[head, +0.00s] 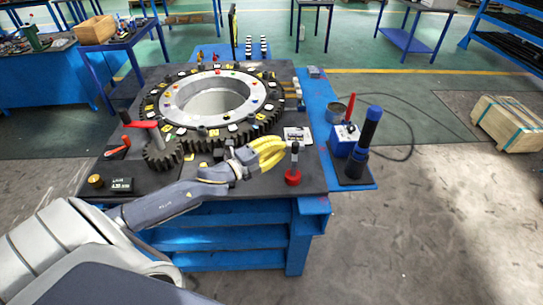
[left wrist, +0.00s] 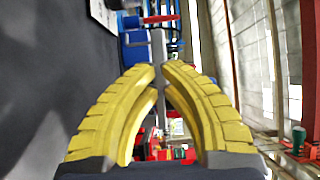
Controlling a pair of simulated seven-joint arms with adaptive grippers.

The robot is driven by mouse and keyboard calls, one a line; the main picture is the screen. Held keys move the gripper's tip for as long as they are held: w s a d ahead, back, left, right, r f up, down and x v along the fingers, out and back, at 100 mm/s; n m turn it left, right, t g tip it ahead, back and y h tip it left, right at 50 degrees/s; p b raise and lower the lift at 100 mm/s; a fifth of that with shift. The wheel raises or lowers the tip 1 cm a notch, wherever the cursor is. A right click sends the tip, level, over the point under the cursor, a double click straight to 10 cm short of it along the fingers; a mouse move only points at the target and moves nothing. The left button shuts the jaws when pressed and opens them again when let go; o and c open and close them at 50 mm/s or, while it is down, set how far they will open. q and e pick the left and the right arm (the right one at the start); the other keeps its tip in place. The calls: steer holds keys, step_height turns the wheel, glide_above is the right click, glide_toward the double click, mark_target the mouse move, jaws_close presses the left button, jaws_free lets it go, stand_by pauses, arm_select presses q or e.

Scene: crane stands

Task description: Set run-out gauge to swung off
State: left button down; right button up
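My left gripper (head: 285,150) reaches over the front right of the dark table plate, its yellow fingers close to a slim upright post with a dark top and red round base (head: 293,177). I cannot tell for certain whether this post is the run-out gauge. In the left wrist view the curved fingers (left wrist: 160,76) nearly meet at the tips. A thin grey bar (left wrist: 157,45) shows in line with the narrow gap; whether it is gripped or lies beyond is unclear. My right gripper is not in view.
A large toothed ring (head: 170,105) with a small gear (head: 163,155) and a red-handled lever (head: 140,124) fills the plate's back left. A blue box (head: 343,140) and a tall dark-blue post (head: 367,135) stand on the blue right-hand shelf.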

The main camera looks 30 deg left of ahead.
arm_select(q)
steer(key=shift+x, duration=1.25)
steer(key=shift+d, duration=0.5)
steer(key=shift+s+a+f, duration=0.15)
steer(key=shift+s, duration=0.6)
steer(key=shift+a+v, duration=0.15)
steer(key=shift+v, duration=1.6)
steer(key=shift+a+v, duration=0.15)
steer(key=shift+v, duration=1.6)
steer(key=shift+a+v, duration=0.2)
steer(key=shift+v, duration=1.55)
steer(key=shift+w, duration=0.2)
steer(key=shift+s, duration=0.1)
